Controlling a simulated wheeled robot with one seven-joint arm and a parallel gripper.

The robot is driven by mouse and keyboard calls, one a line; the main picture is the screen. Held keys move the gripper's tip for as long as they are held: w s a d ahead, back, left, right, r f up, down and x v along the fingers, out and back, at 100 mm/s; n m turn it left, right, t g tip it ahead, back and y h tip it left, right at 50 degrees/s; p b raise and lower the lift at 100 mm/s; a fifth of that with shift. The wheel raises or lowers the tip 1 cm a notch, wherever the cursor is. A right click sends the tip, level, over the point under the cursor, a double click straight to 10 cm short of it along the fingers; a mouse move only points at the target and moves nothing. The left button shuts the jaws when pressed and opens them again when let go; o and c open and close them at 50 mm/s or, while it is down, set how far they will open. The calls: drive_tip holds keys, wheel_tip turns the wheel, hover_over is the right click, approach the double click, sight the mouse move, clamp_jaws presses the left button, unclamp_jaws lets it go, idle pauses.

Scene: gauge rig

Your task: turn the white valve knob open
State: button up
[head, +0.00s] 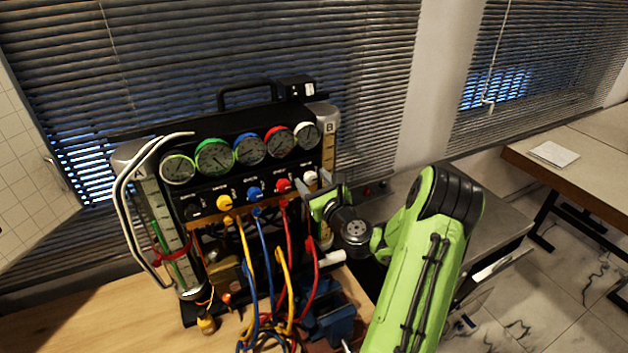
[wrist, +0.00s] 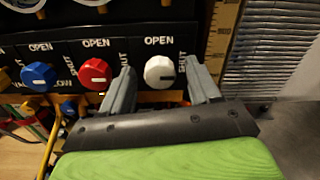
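The white valve knob (wrist: 159,72) is on the black panel under an OPEN label in the wrist view. A short dark mark shows on its right side, toward the word SHUT. In the head view the white knob (head: 311,177) is at the right end of the knob row. My gripper (wrist: 162,88) is open in the wrist view, with one finger on each side of the white knob and gaps between. It also shows in the head view (head: 318,190), in front of the panel's right end. Contact with the knob is not visible.
The red knob (wrist: 94,74) is just left of my left finger, and the blue knob (wrist: 38,76) is farther left. Several gauges (head: 250,149) sit above the knobs. Coloured hoses (head: 265,255) hang below. A wooden ruler strip (wrist: 222,45) stands to the right.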

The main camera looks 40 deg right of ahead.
drive_tip(key=c, duration=1)
drive_tip(key=n+b, duration=0.2)
drive_tip(key=n, duration=0.1)
drive_tip(key=shift+f+n+b, duration=0.15)
drive_tip(key=shift+n+b, duration=0.25)
drive_tip(key=n+b, duration=0.4)
drive_tip(key=n, duration=0.1)
drive_tip(key=shift+n, duration=0.3)
drive_tip(key=n+b, duration=0.8)
drive_tip(key=shift+b, duration=0.35)
drive_tip(key=shift+n, duration=0.4)
